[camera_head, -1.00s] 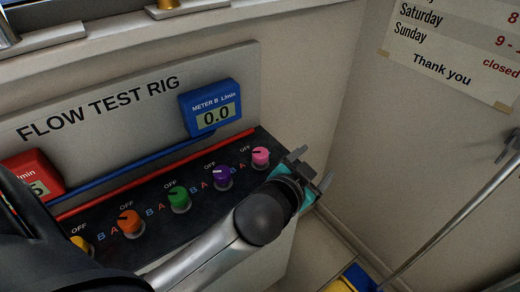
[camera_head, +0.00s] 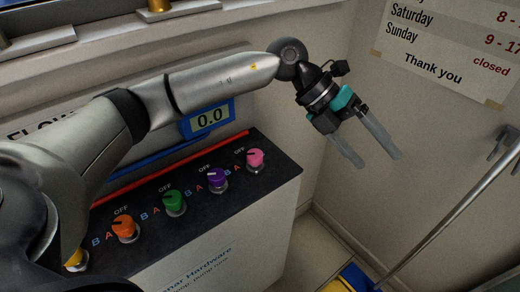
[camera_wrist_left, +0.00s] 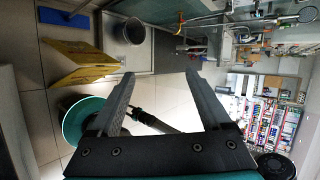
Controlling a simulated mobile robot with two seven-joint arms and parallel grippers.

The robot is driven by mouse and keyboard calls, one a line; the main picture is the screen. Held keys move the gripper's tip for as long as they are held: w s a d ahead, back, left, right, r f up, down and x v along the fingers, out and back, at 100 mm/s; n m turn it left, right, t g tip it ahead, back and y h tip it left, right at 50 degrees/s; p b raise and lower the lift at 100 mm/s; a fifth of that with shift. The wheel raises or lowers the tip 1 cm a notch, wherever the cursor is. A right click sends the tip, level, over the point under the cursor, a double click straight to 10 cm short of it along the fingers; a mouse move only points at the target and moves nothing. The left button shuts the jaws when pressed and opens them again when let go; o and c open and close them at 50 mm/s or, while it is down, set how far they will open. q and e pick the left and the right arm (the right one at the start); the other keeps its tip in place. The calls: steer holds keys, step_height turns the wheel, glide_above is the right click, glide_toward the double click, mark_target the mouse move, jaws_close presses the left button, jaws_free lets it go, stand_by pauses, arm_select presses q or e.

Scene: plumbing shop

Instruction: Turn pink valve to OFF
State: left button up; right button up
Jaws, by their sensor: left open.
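The pink valve (camera_head: 256,158) is the rightmost knob on the sloping black top of the test rig (camera_head: 283,172). An OFF label lies at its upper left. Its dark pointer mark seems to face upper left, but it is too small to be sure. My left gripper (camera_head: 379,160) is open and empty, to the right of the pink valve and clear of it, fingers pointing down and right. In the left wrist view its two fingers (camera_wrist_left: 161,74) are apart with only floor and distant room between them. The pink valve is not in that view. My right gripper is not in view.
Purple (camera_head: 217,180), green (camera_head: 174,202) and orange (camera_head: 125,228) valves line up left of the pink one. The blue meter (camera_head: 208,121) reads 0.0, partly hidden by my left arm. A wall sign (camera_head: 446,50) and a pole (camera_head: 455,215) are at right.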

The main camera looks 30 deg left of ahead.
arm_select(q)
steer(key=w+a+n+y, duration=0.15)
steer(key=a+y, duration=0.35)
steer(key=a, duration=0.7)
steer(key=n+y, duration=0.2)
steer(key=y, duration=0.3)
glide_toward(254, 154)
steer(key=shift+g, duration=0.3)
steer(key=f, duration=0.3)
steer(key=f+b, duration=0.1)
steer(key=f, duration=0.5)
steer(key=shift+w+d+b, duration=0.15)
steer(key=shift+w+b, duration=0.15)
steer(key=shift+b, duration=0.1)
steer(key=shift+c, duration=0.3)
jaws_close()
